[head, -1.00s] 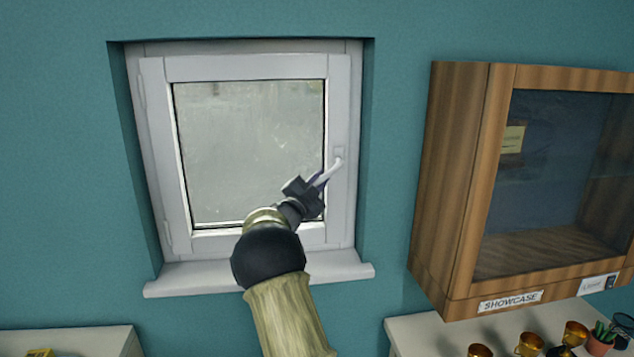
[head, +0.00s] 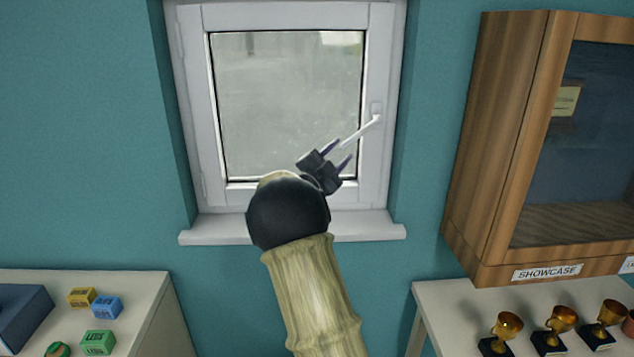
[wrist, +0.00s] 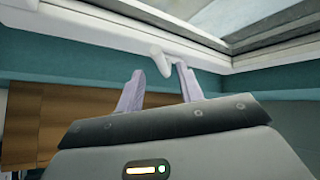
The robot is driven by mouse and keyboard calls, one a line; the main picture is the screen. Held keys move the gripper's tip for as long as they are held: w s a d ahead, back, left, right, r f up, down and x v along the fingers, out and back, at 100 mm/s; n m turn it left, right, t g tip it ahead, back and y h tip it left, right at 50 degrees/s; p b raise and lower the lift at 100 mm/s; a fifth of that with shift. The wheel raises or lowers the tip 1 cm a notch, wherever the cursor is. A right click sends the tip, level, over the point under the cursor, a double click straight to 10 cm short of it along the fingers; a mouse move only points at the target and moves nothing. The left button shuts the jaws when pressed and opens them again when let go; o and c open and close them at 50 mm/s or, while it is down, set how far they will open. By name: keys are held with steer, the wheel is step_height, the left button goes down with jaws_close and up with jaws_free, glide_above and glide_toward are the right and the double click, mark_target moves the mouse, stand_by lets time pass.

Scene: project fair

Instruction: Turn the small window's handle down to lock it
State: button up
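The small window (head: 378,75) is set in the teal wall, and its sash looks closed. Its white handle (head: 361,131) is on the right side of the sash and slants down and to the left from its pivot, neither level nor straight down. My gripper (head: 339,152) is open, its two purple-grey fingers apart, just below and left of the handle's free end. In the wrist view the handle (wrist: 160,60) shows just beyond the gap between the open fingertips (wrist: 160,72). Nothing is held, and I cannot tell whether a finger touches it.
The window sill (head: 365,228) juts out below. A wooden showcase (head: 490,150) hangs on the wall to the right, above a white table (head: 440,295) with several gold trophies. A white table (head: 140,285) at lower left holds small coloured boxes. The wall between is clear.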

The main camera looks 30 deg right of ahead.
steer(key=b+v, duration=0.2)
steer(key=v, duration=0.7)
steer(key=shift+a, duration=0.1)
steer(key=shift+c, duration=0.3)
